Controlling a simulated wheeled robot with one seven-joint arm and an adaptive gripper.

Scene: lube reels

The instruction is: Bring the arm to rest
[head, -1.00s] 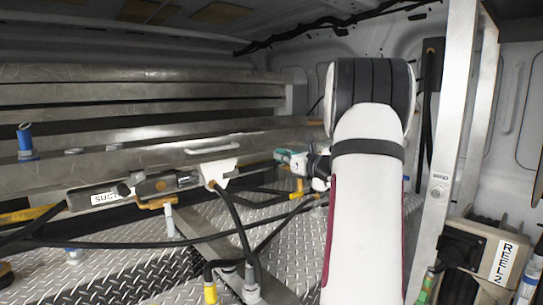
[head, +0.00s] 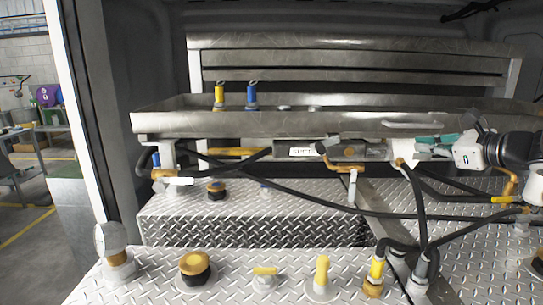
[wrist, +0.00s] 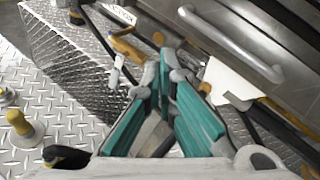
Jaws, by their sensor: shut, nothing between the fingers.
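My gripper (head: 422,146) shows at the right of the head view, with teal finger pads and a white and black wrist behind it. It is shut and empty. It points left, in front of the steel tray's (head: 300,124) front wall, by a white bracket (head: 402,151). In the wrist view my gripper (wrist: 166,60) has its teal fingers converging at the tips, with nothing between them. A steel handle (wrist: 232,43) lies close beyond it there. I cannot tell whether the fingers touch the bracket.
Black hoses (head: 300,200) run below the tray over the diamond-plate deck (head: 150,280). A yellow-topped fitting (head: 219,96) and a blue one (head: 252,96) stand on the tray. A gauge (head: 112,243) stands front left. A door post (head: 82,130) borders the open workshop at left.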

